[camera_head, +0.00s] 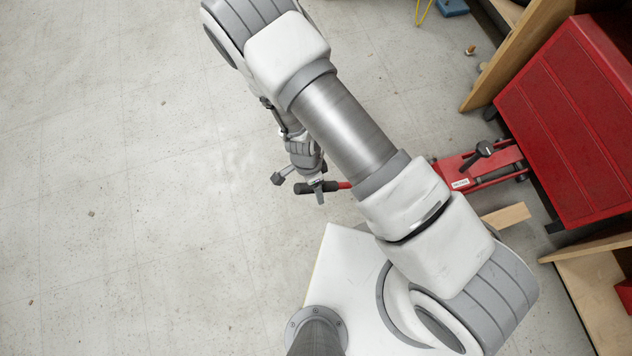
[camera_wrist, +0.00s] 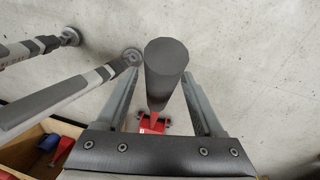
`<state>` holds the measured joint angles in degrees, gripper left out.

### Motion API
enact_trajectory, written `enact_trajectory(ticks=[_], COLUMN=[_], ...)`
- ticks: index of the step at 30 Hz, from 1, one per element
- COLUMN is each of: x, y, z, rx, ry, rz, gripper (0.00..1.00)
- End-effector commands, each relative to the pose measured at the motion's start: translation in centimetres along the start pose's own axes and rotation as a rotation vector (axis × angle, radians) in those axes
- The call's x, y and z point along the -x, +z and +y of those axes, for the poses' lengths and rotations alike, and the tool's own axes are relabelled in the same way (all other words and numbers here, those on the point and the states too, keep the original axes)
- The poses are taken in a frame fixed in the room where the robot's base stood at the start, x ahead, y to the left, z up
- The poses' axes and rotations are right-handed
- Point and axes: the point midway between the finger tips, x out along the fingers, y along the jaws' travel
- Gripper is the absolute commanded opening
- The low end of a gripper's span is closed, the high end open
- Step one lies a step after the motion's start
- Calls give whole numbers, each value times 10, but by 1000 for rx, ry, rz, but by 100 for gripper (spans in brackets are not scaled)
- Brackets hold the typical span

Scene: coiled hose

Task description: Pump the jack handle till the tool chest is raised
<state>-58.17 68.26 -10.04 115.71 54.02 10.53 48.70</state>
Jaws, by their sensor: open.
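The red tool chest (camera_head: 565,105) stands at the right in the head view. The red jack (camera_head: 478,166) sits at its left side, its far end hidden under the chest. The jack handle (camera_head: 344,185) reaches left from behind my arm and ends in a black grip. In the wrist view the dark grip (camera_wrist: 166,68) points toward the camera, with the red jack (camera_wrist: 152,124) small beyond it. My gripper (camera_head: 318,189) is at the grip's end. It is open, and its fingers (camera_wrist: 158,78) stand on either side of the grip with gaps visible. My arm hides part of the handle.
Wooden boards (camera_head: 522,52) stand behind the chest, and a wood piece (camera_head: 506,215) lies near the jack. A wooden box (camera_wrist: 30,146) with blue and red items shows in the wrist view, near two grey-white bars (camera_wrist: 70,92). The floor (camera_head: 130,180) at left is clear.

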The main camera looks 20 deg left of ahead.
Motion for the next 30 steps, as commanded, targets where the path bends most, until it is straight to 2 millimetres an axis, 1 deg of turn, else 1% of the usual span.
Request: enact_trajectory(ticks=[1, 6, 12, 15, 18, 21, 24, 30], x=[18, 61, 108, 126, 139, 146, 150, 150], y=[0, 0, 0, 0, 0, 0, -1, -1], z=[0, 0, 0, 0, 0, 0, 0, 0], rx=[2, 3, 1, 0, 0, -1, -1, -2], ry=[-3, -4, -3, -2, -2, 0, 0, 1], rz=[1, 1, 0, 0, 1, 1, 2, 2], gripper=[69, 69, 69, 69, 69, 69, 69, 69])
